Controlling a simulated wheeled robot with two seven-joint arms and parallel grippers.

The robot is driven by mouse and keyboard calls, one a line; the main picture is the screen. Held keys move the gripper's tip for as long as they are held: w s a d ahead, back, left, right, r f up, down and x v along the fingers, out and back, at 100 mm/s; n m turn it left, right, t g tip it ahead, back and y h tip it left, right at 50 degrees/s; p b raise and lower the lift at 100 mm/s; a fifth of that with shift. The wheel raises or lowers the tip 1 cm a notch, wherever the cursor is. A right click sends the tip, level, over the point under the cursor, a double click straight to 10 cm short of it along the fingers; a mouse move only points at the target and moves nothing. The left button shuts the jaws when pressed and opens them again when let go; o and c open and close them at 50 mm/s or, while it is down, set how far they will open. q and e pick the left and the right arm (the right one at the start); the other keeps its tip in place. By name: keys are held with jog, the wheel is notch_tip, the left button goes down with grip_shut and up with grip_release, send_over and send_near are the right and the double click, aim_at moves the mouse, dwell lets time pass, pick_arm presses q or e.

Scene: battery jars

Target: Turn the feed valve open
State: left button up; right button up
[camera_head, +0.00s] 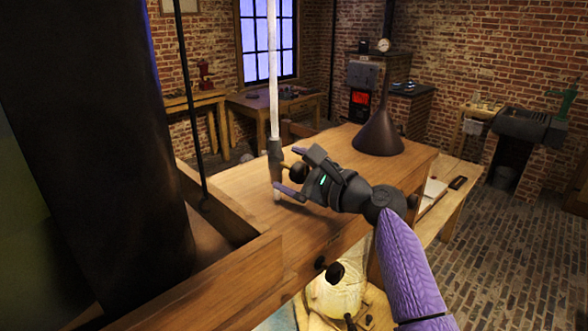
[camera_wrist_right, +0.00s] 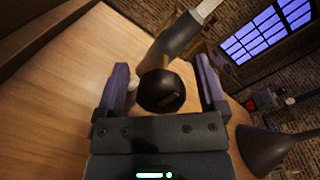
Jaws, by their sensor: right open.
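The feed valve is a dark round knob (camera_head: 298,172) on the side of a grey fitting (camera_head: 275,158) at the lower part of a white upright pipe (camera_head: 273,70). My right gripper (camera_head: 289,170) reaches in from the right, at the knob. In the right wrist view the knob (camera_wrist_right: 160,91), with a small brass-coloured mark on its face, lies between the two purple fingers. The fingers are apart, with gaps beside the knob, so I see no grip on it. The fitting (camera_wrist_right: 182,34) shows behind the knob. My left gripper is not in view.
The pipe stands over a wooden bench top (camera_head: 230,190). A dark funnel-shaped cone (camera_head: 378,135) stands at its far right. A thin dark rod (camera_head: 190,100) hangs at the left by a wooden rail. Dark knobs (camera_head: 334,272) and a glass jar are below the bench's front.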

jog(key=shift+w, duration=0.1)
jog(key=shift+c, duration=1.1)
grip_shut()
jog(key=shift+f, duration=0.1)
